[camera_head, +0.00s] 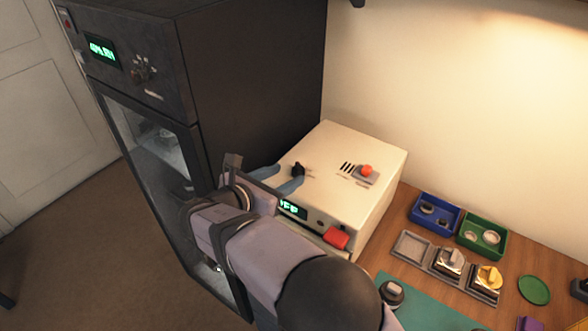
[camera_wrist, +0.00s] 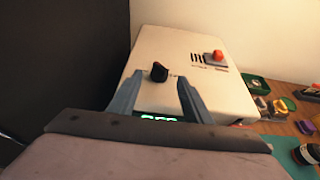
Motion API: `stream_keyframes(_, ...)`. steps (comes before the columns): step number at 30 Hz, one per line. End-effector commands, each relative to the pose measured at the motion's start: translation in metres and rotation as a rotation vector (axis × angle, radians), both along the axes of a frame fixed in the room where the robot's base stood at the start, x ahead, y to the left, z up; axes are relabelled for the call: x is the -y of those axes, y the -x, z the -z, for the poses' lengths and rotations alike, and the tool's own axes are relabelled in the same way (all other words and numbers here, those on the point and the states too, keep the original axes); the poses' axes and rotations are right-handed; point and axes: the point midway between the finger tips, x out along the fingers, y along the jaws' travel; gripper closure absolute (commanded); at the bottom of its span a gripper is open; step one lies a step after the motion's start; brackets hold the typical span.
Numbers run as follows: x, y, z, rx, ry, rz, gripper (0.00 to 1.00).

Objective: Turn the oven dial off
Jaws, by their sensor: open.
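A white box-shaped unit (camera_head: 335,165) stands on the bench against the dark cabinet. A black dial (camera_head: 298,169) sits on its top face; it also shows in the wrist view (camera_wrist: 159,71). My gripper (camera_head: 280,177) is open over the top of the unit. In the wrist view its two blue-grey fingers (camera_wrist: 160,80) point toward the dial, one to each side, with gaps between them and it. A green display (camera_head: 291,209) on the unit's front is partly hidden by my arm and seems to read "OFF".
A red button (camera_head: 367,171) is on the unit's top, right of the dial, and a red knob (camera_head: 336,237) is at its front. The tall dark cabinet (camera_head: 250,80) rises close on the left. Blue (camera_head: 436,227) and green bins (camera_head: 465,241) and parts lie to the right.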

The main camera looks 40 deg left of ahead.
Motion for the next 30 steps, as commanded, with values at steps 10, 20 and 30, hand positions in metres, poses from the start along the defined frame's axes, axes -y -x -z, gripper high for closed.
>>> stream_keyframes(10, 0.000, -0.038, 0.014, 0.000, 0.000, 0.001, 0.55)
stream_keyframes(20, 0.000, -0.046, 0.019, 0.000, -0.001, 0.002, 0.55)
stream_keyframes(30, 0.000, -0.046, 0.019, 0.000, -0.001, 0.000, 0.96)
